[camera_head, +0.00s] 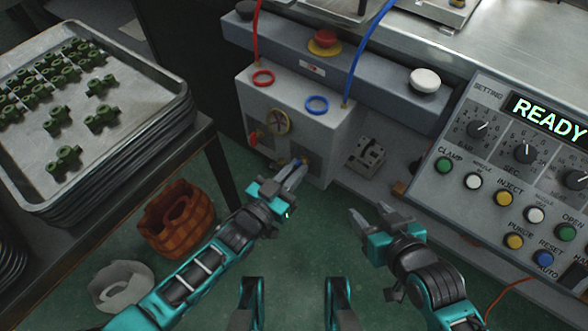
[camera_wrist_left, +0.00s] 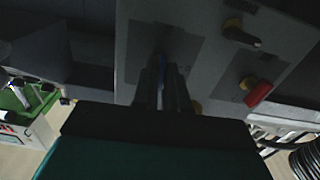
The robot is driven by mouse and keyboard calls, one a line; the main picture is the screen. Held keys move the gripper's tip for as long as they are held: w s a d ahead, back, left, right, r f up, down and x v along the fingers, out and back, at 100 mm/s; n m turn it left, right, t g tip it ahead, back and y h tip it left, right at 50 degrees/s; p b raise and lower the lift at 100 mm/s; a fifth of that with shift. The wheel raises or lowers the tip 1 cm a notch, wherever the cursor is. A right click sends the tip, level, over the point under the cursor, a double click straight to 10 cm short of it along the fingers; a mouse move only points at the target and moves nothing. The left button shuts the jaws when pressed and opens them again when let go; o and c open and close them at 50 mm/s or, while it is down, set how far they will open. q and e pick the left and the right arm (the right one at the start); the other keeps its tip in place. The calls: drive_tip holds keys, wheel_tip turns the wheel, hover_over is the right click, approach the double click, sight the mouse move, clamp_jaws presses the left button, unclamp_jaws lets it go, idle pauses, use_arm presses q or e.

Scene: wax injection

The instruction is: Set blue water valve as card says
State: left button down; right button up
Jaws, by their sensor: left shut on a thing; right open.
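The blue valve handle (camera_head: 298,161) is at the lower front of the pale grey box (camera_head: 300,95). My left gripper (camera_head: 294,175) is shut on it, and its fingers hide most of the handle. In the left wrist view a thin strip of blue (camera_wrist_left: 162,74) shows between the dark fingers (camera_wrist_left: 164,90). The handle's exact angle cannot be told. My right gripper (camera_head: 368,222) is open and empty over the green floor, right of the left one. No card with a readable setting shows.
A control panel (camera_head: 455,140) reading READY stands right. A tray (camera_head: 130,130) of green parts is left.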

use_arm(q)
drive_tip(key=shift+m, duration=0.3)
idle(0.4)
drive_tip(key=c, duration=1.2)
unclamp_jaws()
drive_tip(key=shift+p+v, duration=1.4)
drive_tip(key=shift+v, duration=5.1)
